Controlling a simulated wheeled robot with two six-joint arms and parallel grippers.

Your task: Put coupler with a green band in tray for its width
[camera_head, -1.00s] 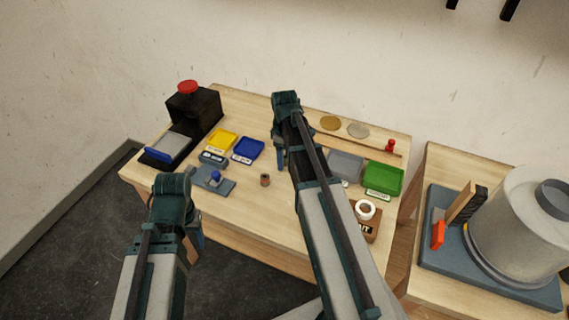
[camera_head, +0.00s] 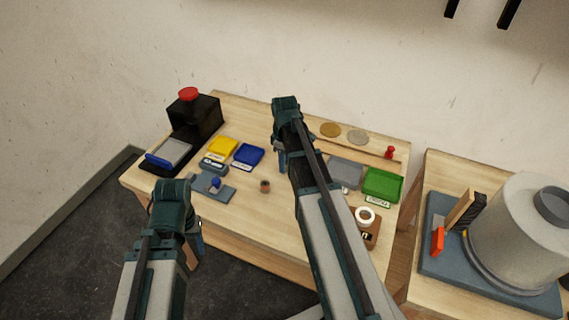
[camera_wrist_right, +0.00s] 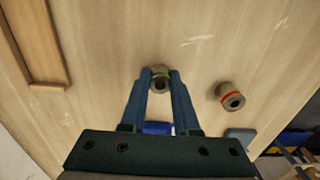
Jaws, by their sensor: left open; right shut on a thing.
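A coupler with a green band (camera_wrist_right: 160,77) is between the fingertips of my right gripper (camera_wrist_right: 159,75) in the right wrist view. My right gripper is shut on it; in the head view my arm hides it. A second coupler, with a red band (camera_wrist_right: 230,96), stands apart on the table; a small coupler also shows in the head view (camera_head: 265,186). The trays are yellow (camera_head: 222,147), blue (camera_head: 248,155), grey (camera_head: 346,172) and green (camera_head: 382,184). Their labels are too small to read. My left gripper (camera_head: 197,238) is open at the table's front edge, clear of the trays.
A black device with a red button (camera_head: 188,94) stands at the back left. A grey fixture with a blue knob (camera_head: 213,184) lies in front of the blue tray. A white ring (camera_head: 365,216) sits on a brown block at right. A side table holds a large grey cylinder (camera_head: 520,230).

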